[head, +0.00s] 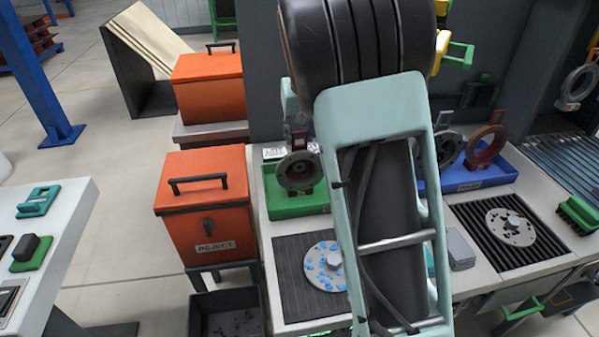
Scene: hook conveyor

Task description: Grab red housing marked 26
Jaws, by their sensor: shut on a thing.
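A round housing (299,173) with a grey face, a dark hole and red parts at its base and side stands upright at the green tray (293,205). What looks like my gripper (299,133) shows small and dark at the top of this housing, shut on it; its fingertips are hard to make out. My pale green arm covers the middle of the view and hides part of the tray. A red-brown ring-shaped housing (486,147) stands in the blue tray (480,178), beside a grey ring (449,150). I cannot read a 26 on any housing.
Two orange boxes (207,205) stand left of the bench, the front one marked REJECT. A blue-spotted disc (324,265) lies on a dark mat, and a grey disc (510,227) on a ribbed mat. A dark bin (226,313) stands below.

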